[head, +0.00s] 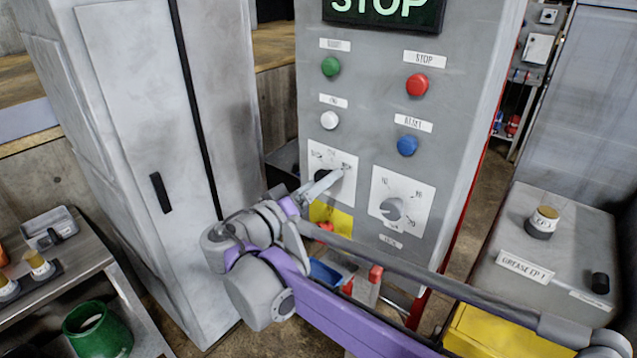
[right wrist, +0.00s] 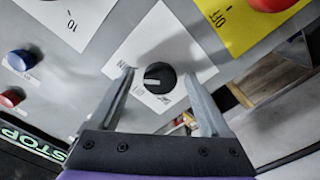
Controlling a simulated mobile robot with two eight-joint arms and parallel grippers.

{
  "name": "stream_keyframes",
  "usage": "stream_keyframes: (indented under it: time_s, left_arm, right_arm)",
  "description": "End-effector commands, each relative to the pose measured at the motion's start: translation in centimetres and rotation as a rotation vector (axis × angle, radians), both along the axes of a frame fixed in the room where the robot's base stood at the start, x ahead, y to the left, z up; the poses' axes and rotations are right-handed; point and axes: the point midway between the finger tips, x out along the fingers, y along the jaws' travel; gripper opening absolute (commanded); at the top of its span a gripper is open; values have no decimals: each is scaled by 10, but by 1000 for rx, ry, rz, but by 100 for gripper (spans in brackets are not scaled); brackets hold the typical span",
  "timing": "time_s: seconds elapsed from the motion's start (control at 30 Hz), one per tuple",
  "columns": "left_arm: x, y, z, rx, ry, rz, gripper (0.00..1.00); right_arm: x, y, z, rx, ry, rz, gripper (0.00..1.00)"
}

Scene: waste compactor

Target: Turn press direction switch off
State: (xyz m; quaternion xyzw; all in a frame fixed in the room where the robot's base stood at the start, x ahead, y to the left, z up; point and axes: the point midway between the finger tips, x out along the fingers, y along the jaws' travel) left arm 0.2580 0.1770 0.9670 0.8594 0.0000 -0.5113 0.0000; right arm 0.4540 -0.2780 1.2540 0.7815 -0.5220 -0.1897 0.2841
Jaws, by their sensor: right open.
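A black rotary knob on a white plate (head: 349,171) sits low on the left of the grey control panel. In the right wrist view the knob (right wrist: 160,77) lies between my right gripper's two fingers (right wrist: 158,80), with a gap on each side. A pale mark on the knob is at its left edge in that view; the plate's lettering is too small to read surely. My right gripper (head: 322,184) is open at the knob in the head view and partly hides it. My left gripper is out of view.
A second dial (head: 391,209) is right of the plate. Above are green (head: 330,66), white (head: 329,120), red (head: 417,85) and blue (head: 407,145) buttons. A yellow plate (right wrist: 240,20) with a red button is close to my fingers. A grey cabinet (head: 130,150) stands left.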

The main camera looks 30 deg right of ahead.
Motion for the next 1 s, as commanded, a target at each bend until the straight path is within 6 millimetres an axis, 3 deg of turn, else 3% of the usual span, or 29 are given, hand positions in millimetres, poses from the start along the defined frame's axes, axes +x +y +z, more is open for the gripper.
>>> stream_keyframes:
  time_s: [0.07,0.5,1.0]
  left_arm:
    - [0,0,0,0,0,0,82]
    - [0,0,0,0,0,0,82]
    - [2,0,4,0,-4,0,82]
  right_arm:
    - [0,0,0,0,0,0,77]
    - [0,0,0,-1,0,-1,0]
    - [0,0,1,-55,131,-1,0]
